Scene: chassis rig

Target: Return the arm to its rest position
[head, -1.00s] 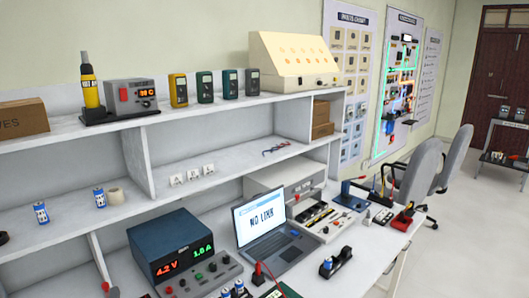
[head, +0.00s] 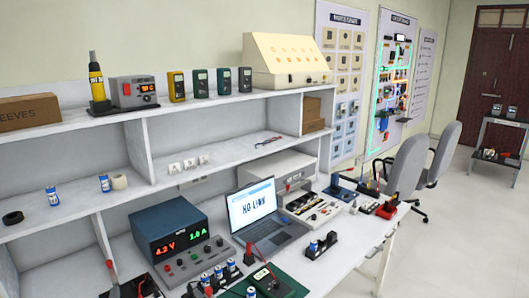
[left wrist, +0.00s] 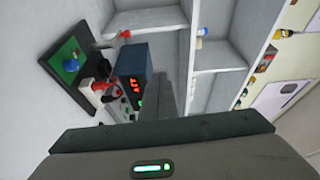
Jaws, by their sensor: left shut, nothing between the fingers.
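My left gripper (left wrist: 166,82) shows in the left wrist view as a grey finger shape pointing up the picture from the dark wrist body. It is shut with nothing in it. Beyond it are a dark blue power supply (left wrist: 133,62) and open white shelving. I cannot make out the left gripper clearly in the head view. My right gripper is in neither view.
The head view shows a white bench with a power supply (head: 170,236), an open laptop (head: 254,207), a black holder (head: 321,244) and, in front, several blue-white cells. Shelves (head: 222,156) rise behind. Grey chairs (head: 409,165) stand right. Open floor (head: 450,250) lies at lower right.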

